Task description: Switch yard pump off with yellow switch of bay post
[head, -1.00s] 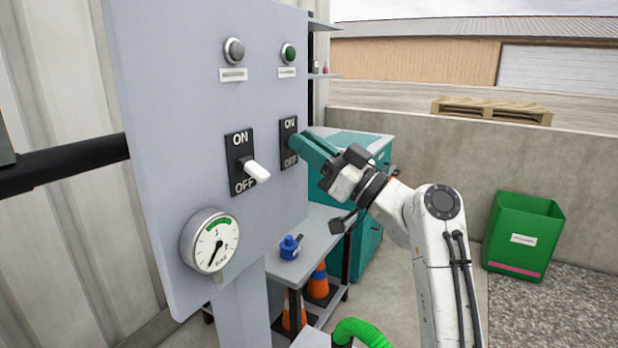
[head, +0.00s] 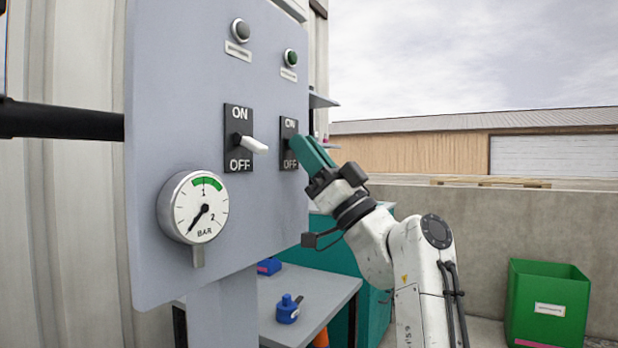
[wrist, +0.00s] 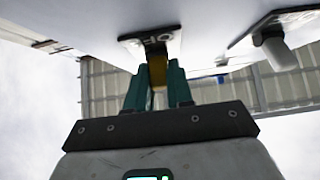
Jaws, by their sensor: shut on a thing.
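The grey panel of the bay post (head: 160,110) carries two black ON/OFF switch plates. The left plate has a white switch (head: 250,144), which also shows in the wrist view (wrist: 273,52). My gripper (head: 298,148) is at the right plate (head: 287,130), and its teal fingers hide that lever in the head view. In the wrist view, the yellow switch (wrist: 157,72) is between the fingertips of my gripper (wrist: 160,78), which is shut on it, beside the plate's OFF lettering. The lever's exact tilt is hard to tell.
A grey lamp (head: 240,30) and a green lamp (head: 290,57) sit above the switches. A pressure gauge (head: 193,207) is at lower left, its needle pointing low. A grey bench (head: 335,285) with a blue item (head: 288,308) stands below. A green bin (head: 547,303) is at right.

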